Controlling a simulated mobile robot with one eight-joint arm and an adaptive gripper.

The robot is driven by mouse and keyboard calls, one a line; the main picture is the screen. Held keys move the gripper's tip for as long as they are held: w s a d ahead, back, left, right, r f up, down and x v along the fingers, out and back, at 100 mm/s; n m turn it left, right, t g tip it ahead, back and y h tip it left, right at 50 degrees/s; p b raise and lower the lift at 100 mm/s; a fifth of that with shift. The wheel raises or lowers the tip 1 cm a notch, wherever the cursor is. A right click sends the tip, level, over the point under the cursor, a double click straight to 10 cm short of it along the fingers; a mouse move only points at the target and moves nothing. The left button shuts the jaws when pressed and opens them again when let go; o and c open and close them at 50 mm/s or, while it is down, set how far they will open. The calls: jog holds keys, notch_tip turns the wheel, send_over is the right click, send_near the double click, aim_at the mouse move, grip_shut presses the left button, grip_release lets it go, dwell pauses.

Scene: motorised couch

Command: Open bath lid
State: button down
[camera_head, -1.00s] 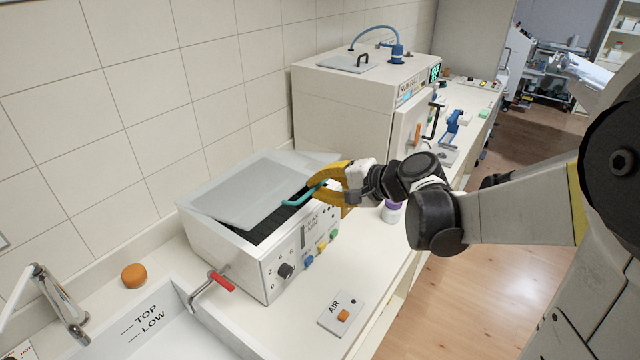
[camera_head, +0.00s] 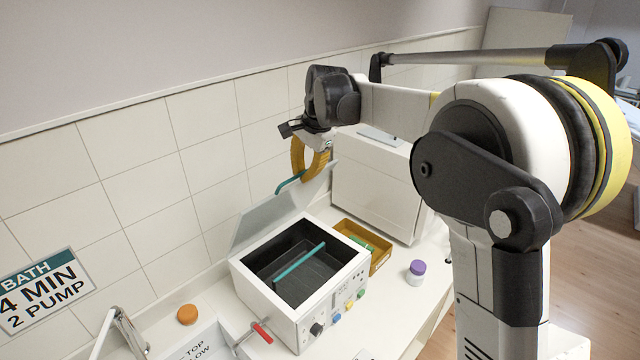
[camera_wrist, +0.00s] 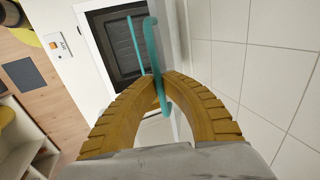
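The white bath (camera_head: 318,306) stands on the counter, its dark inside exposed, with a teal bar (camera_head: 299,262) across it. Its grey lid (camera_head: 262,226) is raised steeply along the back, near the tiled wall. The teal lid handle (camera_head: 290,181) sticks out from the lid's upper part. My gripper (camera_head: 308,176) is at that handle, above the back of the bath. In the wrist view the yellow fingers (camera_wrist: 158,92) come together around the teal handle (camera_wrist: 153,60). The exact contact is partly hidden.
A yellow tray (camera_head: 378,262) with green items sits right of the bath, beside a large white box (camera_head: 372,195). A purple-capped jar (camera_head: 416,272) stands at right. An orange round object (camera_head: 187,314), a tap (camera_head: 128,332) and a red-handled lever (camera_head: 262,333) are at front left.

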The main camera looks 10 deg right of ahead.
jog(key=shift+w+a+r+p, duration=0.25)
jog(key=shift+w+a+r, duration=0.15)
jog(key=shift+w, duration=0.15)
jog(key=shift+w+a+r+p, duration=0.2)
jog(key=shift+w+a+r, duration=0.05)
jog(key=shift+w+a, duration=0.25)
jog(key=shift+w+a+r+p, duration=0.25)
jog(key=shift+w+a+r, duration=0.1)
jog(key=shift+w, duration=0.25)
jog(key=c, duration=1.6)
grip_release()
jog(key=shift+o, duration=0.2)
jog(key=v, duration=1.2)
